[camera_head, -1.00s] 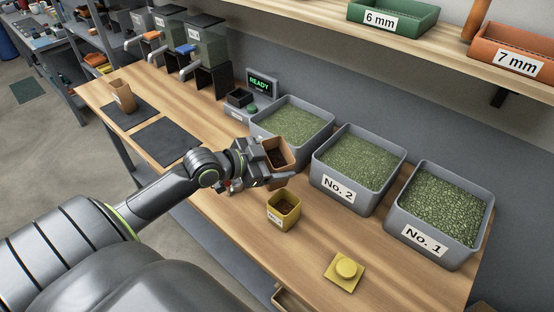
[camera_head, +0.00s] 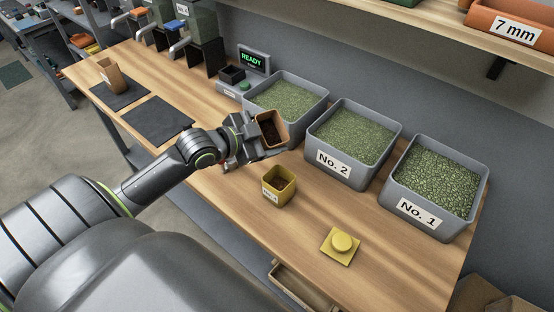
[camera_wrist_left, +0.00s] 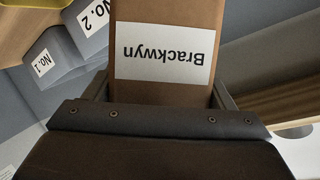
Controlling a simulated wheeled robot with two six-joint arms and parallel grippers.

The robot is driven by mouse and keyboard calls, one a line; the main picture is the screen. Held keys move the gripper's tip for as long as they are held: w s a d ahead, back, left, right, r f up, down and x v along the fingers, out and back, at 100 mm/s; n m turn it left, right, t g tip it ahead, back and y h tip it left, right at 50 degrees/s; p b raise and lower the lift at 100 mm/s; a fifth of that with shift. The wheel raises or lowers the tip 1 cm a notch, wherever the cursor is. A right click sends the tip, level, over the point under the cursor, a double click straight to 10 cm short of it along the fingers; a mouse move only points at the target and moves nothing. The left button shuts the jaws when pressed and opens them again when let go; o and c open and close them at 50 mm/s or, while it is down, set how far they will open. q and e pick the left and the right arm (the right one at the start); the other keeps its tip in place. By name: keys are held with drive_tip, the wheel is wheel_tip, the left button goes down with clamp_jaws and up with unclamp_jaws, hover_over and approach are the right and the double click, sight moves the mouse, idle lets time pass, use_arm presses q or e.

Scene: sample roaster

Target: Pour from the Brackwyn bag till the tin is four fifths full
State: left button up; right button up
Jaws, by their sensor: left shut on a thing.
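The brown paper Brackwyn bag (camera_head: 271,130) is in my left gripper (camera_head: 256,140), tilted, with its open mouth showing dark beans inside. In the left wrist view the bag (camera_wrist_left: 165,25) fills the space between the fingers, its white label reading upside down. The yellow square tin (camera_head: 279,188) stands upright on the table just below and in front of the bag, apart from it, with dark beans inside; their exact level is hard to tell. The tin's yellow lid (camera_head: 341,243) lies on the table to the right. No stream of beans shows. My right gripper is not in view.
Grey bins No. 2 (camera_head: 341,171) and No. 1 (camera_head: 418,213) and a third grey bin (camera_head: 317,111) hold green beans behind the tin. Another brown bag (camera_head: 111,75) stands on a dark mat at the left. A display reading READY (camera_head: 253,60) is at the back.

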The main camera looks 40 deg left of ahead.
use_arm(q)
drive_tip(key=shift+f, duration=0.1)
idle(0.5)
drive_tip(key=shift+m+y, duration=0.3)
drive_tip(key=shift+m, duration=0.1)
idle(1.0)
drive_tip(key=shift+f+t+b, duration=0.15)
drive_tip(key=shift+t+b, duration=0.15)
drive_tip(key=shift+b, duration=0.2)
idle(0.7)
drive_tip(key=shift+m, duration=0.3)
drive_tip(key=shift+d+f+m+t+y+b, duration=0.1)
drive_tip(key=shift+f+m+t+y+b, duration=0.35)
drive_tip(key=shift+m+b, duration=0.45)
idle(3.6)
